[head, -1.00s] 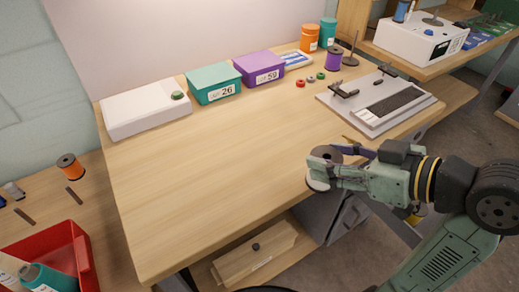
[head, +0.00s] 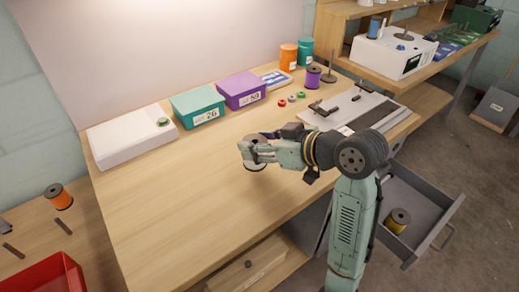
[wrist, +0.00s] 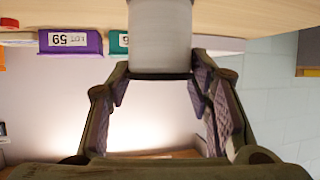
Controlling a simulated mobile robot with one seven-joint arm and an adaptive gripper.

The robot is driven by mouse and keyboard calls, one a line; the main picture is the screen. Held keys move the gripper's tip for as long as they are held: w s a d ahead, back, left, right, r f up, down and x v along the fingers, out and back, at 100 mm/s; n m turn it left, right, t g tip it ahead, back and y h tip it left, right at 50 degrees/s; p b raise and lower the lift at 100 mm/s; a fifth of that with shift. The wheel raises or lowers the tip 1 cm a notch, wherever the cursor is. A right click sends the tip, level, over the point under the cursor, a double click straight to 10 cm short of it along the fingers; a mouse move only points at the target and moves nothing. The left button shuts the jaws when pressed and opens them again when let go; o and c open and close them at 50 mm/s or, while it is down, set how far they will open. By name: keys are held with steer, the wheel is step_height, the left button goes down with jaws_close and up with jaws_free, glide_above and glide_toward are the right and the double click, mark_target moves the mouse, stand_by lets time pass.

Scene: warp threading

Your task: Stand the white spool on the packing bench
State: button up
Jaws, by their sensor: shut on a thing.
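My gripper (head: 252,152) is over the middle of the wooden packing bench (head: 175,200), shut on the white spool (head: 255,167). In the head view the spool shows as a pale rim below the fingers, with a dark top, and is mostly hidden by them. In the wrist view, the white spool (wrist: 160,38) is a pale cylinder with a dark end, between the two padded fingers. It looks upright. I cannot tell whether its base touches the bench top.
A white box (head: 130,137), a teal bin (head: 197,108) and a purple bin (head: 241,92) line the back. A grey device (head: 335,113) stands at right, with a purple spool (head: 313,77) behind it. An open drawer (head: 440,210) holds a yellow spool (head: 397,220). Bench left and front are clear.

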mark_target(265, 153)
steer(key=shift+f, duration=1.55)
steer(key=shift+f, duration=0.1)
steer(key=shift+f, duration=0.15)
steer(key=o, duration=1.2)
steer(key=shift+c, duration=0.2)
steer(key=shift+r, duration=0.3)
steer(key=b+v, duration=0.2)
steer(key=v, duration=1)
steer(key=shift+d+f, duration=0.1)
